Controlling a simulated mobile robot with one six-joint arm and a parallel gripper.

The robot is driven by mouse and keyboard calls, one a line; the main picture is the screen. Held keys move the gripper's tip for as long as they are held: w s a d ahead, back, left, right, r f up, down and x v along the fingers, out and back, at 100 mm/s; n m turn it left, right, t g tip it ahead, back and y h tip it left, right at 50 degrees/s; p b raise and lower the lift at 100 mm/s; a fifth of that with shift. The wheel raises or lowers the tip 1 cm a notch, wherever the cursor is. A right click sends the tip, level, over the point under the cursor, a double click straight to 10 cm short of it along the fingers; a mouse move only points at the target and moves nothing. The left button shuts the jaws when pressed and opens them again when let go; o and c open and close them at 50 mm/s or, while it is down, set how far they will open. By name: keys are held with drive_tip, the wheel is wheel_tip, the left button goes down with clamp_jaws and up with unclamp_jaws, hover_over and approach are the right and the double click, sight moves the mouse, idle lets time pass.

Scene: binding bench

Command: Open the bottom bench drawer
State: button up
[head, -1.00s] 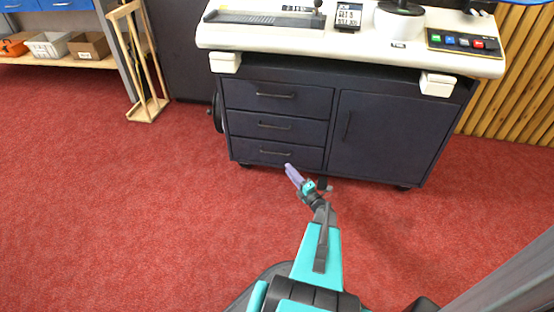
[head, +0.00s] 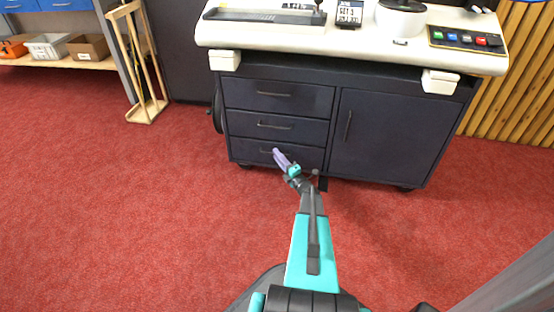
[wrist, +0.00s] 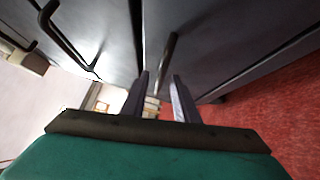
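The bottom bench drawer (head: 246,151) is the lowest of three dark blue-grey drawers on the left of the bench cabinet, and looks closed. Its thin dark handle (wrist: 168,52) shows in the wrist view, ahead of and between the finger lines. In the head view, my gripper (head: 278,154) is in front of this drawer and partly covers its handle. My gripper also shows in the wrist view (wrist: 160,80), with its two fingers apart and nothing visibly held. Whether the fingertips reach around the handle, I cannot tell.
The middle drawer (head: 248,126) and top drawer (head: 246,95) are shut above. A cabinet door (head: 385,135) is to the right. The bench top (head: 250,38) overhangs them. Red carpet (head: 130,220) lies clear on the left. A wooden stand (head: 146,111) is at the back left.

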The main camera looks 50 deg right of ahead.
drive_tip(key=shift+c, duration=0.3)
clamp_jaws()
idle(1.1)
